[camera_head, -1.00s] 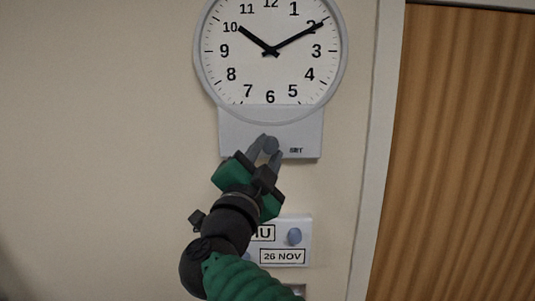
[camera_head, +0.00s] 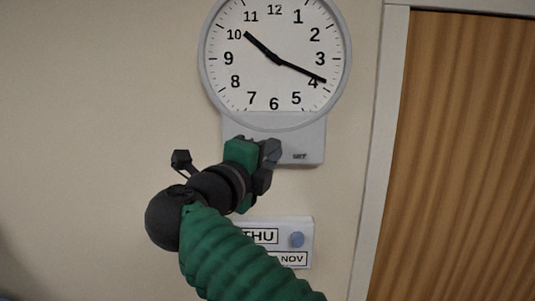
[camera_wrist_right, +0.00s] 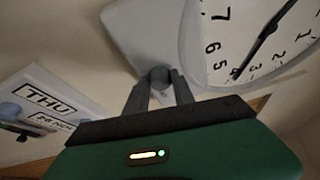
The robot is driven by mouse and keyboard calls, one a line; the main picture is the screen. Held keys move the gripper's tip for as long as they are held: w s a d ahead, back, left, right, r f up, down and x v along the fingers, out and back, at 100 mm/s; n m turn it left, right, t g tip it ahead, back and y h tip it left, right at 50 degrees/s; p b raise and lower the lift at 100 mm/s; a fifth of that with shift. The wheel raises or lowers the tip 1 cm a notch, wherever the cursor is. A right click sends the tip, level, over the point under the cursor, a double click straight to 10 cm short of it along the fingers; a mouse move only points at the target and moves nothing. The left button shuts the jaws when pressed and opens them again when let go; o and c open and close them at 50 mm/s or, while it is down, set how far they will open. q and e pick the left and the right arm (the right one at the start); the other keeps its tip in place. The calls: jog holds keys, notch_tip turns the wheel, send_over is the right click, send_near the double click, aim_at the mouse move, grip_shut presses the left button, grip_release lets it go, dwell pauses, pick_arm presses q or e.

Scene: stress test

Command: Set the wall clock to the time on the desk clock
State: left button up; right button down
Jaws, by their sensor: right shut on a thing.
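The round white wall clock (camera_head: 262,86) hangs above a grey box (camera_head: 312,143) marked SET. Its short hand points near 10 and its long hand just before 4. My right gripper (camera_head: 268,152) is at the front of this box, wrist rolled over. In the right wrist view, its fingers (camera_wrist_right: 160,86) are shut on a small grey knob (camera_wrist_right: 159,72) under the clock. The gripper hides the knob in the head view. The clock's lower part (camera_wrist_right: 235,35) also shows there. No desk clock is in view, nor is my left gripper.
A white calendar panel (camera_head: 308,232) with THU, a NOV label and a round blue-grey knob (camera_head: 297,239) is on the wall below, partly behind my right arm. A white frame (camera_head: 384,150) and wooden door (camera_head: 465,150) stand at right. The wall at left is bare.

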jog(key=shift+a+f+m+g, duration=0.1)
jog(key=shift+f+m+g, duration=0.2)
jog(key=shift+m, duration=0.3)
jog(key=c, duration=1.3)
grip_release()
jog(key=shift+o, duration=1.1)
jog(key=shift+r, duration=0.15)
